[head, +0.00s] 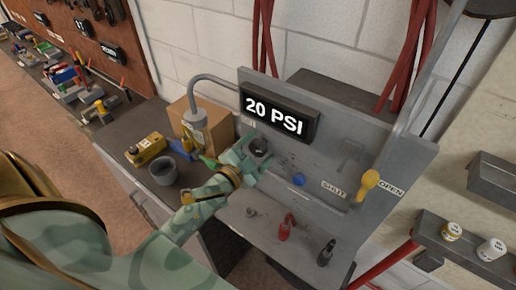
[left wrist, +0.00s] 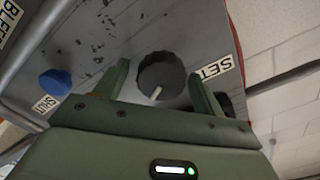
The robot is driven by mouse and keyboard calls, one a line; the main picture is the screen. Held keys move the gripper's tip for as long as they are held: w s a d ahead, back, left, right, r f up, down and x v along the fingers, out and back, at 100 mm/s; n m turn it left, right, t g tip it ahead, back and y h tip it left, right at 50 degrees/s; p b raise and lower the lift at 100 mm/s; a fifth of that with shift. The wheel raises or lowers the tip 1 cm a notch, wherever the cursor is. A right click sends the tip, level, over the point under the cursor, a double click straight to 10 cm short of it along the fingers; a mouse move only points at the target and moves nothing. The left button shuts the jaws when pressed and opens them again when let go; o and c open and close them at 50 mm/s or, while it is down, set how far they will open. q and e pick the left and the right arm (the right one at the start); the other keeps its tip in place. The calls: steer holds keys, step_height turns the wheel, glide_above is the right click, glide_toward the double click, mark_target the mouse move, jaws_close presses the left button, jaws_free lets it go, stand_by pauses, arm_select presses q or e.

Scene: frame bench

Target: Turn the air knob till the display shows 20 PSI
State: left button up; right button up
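The display (head: 275,115) on the grey panel reads 20 PSI. The black air knob (head: 258,147) sits on the panel below it, partly covered by my left gripper. In the left wrist view the round knob (left wrist: 162,74) has a pale pointer mark at its lower edge, and a SET label (left wrist: 216,69) is beside it. My left gripper (head: 246,152) is at the knob; in the left wrist view its two green fingers (left wrist: 160,88) are apart, one on each side, with gaps visible between them and the knob. My right gripper is not in view.
A red bottle (head: 286,228) and a black bottle (head: 326,252) stand on the ledge.

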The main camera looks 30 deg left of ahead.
arm_select(q)
steer(key=s+a+b, duration=0.1)
steer(key=s+b, duration=0.2)
steer(key=s, duration=1.3)
steer(key=shift+s+a, duration=0.15)
